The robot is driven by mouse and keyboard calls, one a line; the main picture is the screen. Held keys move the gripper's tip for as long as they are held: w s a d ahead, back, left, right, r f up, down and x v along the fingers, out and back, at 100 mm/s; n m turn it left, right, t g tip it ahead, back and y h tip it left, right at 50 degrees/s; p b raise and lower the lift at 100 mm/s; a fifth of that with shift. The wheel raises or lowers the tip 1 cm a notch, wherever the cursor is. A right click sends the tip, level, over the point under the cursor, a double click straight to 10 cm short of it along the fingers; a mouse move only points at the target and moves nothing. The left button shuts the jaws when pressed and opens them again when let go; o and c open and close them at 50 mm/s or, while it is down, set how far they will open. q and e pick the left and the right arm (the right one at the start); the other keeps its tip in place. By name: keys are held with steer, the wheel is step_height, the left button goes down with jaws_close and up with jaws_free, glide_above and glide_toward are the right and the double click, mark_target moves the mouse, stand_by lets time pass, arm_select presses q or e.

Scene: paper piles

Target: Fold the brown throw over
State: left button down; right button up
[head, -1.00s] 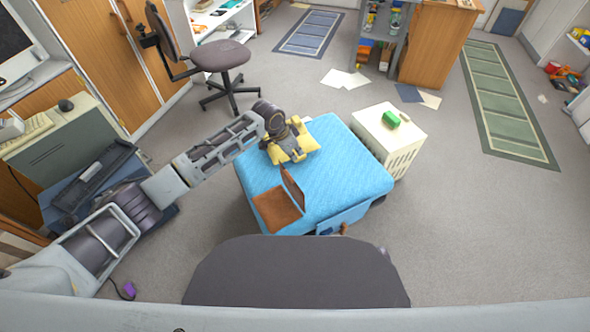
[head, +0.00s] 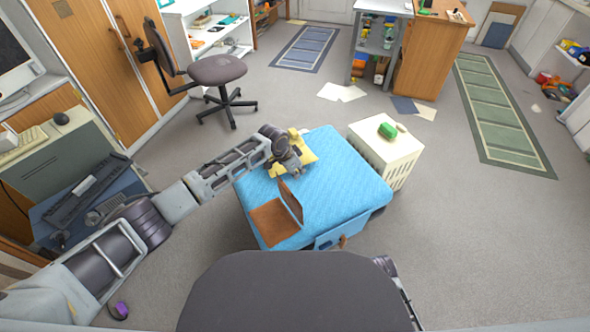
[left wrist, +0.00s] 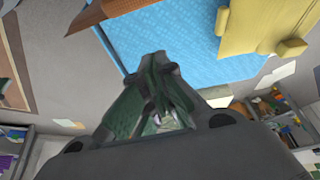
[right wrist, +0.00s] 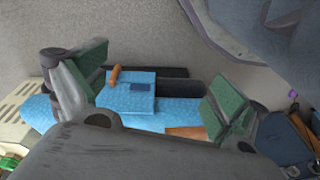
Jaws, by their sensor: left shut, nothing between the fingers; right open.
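The brown throw (head: 268,224) lies at the near left of the blue-covered bed (head: 345,190). One part is flat and another part stands up as a thin flap along its right side. It shows at the top of the left wrist view (left wrist: 97,14) and partly in the right wrist view (right wrist: 186,131). My left gripper (head: 297,163) is beyond the throw, near the yellow cushion (head: 308,155), and apart from the throw. In the left wrist view its fingers (left wrist: 160,60) are closed and empty. My right gripper (right wrist: 155,88) is open and empty, facing the bed; the head view hides it.
A cream crate (head: 385,155) with a green object (head: 387,130) stands right of the bed. A blue panel (head: 335,232) hangs at the bed's near side. An office chair (head: 218,72) stands behind left. Floor to the right is clear.

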arm_select(q)
steer(key=f, duration=0.1)
steer(key=s+a+f+b, duration=0.1)
steer(key=a+f, duration=0.1)
steer(key=f, duration=0.1)
steer(key=shift+s, duration=0.15)
arm_select(e)
steer(key=r, duration=0.1)
steer(key=w+r, duration=0.1)
steer(key=shift+a+r+t, duration=0.25)
steer(key=shift+r+t, duration=0.05)
steer(key=shift+r, duration=0.05)
stand_by(0.3)
arm_select(q)
steer(key=shift+s+a, duration=0.1)
steer(key=shift+a, duration=0.1)
arm_select(e)
steer(key=shift+s+f, duration=0.15)
